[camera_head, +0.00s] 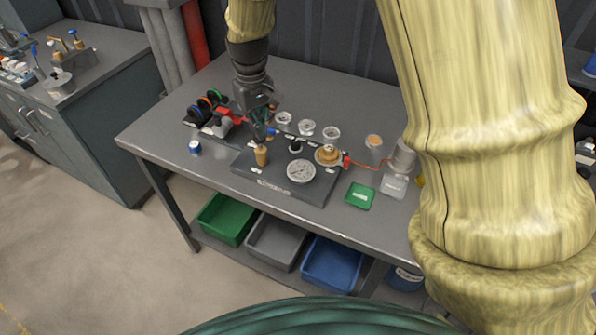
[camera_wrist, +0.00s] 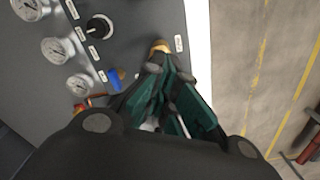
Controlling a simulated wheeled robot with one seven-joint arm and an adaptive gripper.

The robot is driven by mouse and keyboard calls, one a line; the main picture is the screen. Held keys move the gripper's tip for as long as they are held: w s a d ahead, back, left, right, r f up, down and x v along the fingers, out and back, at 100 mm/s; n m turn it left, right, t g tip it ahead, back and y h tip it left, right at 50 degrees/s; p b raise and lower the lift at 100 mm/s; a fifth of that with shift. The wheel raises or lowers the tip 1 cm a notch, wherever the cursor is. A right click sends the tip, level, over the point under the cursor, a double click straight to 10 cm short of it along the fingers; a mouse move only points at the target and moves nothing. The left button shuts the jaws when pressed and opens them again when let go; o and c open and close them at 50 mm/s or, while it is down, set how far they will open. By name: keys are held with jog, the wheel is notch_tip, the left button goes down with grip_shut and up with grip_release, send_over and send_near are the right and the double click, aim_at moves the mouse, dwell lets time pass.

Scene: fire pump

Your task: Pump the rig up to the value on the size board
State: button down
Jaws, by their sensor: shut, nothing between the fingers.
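The pump rig is a dark grey base plate (camera_head: 240,172) on the bench, with a large white dial gauge (camera_head: 300,171) whose reading is too small to make out. A tan wooden handle (camera_head: 261,157) stands on its left part. A black knob (camera_head: 294,146) and a small blue lever (camera_head: 270,132) sit behind; both also show in the wrist view, the knob (camera_wrist: 99,27) and the lever (camera_wrist: 115,79). My gripper (camera_head: 262,134) is shut and empty just above the handle. In the wrist view, its fingertips (camera_wrist: 160,66) are close to the tan handle top (camera_wrist: 160,46); contact is unclear.
Three white dials (camera_head: 306,128) stand in a row behind. A brass fitting (camera_head: 328,154) with a red hose is at the right. A green card (camera_head: 360,196) with unreadable white text lies at front right. A blue-and-white can (camera_head: 195,147) stands left. Bins (camera_head: 332,263) are below.

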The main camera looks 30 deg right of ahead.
jog(key=shift+f+b, duration=0.4)
jog(key=shift+f, duration=1.1)
jog(key=shift+r+p, duration=1.8)
jog(key=shift+f, duration=0.25)
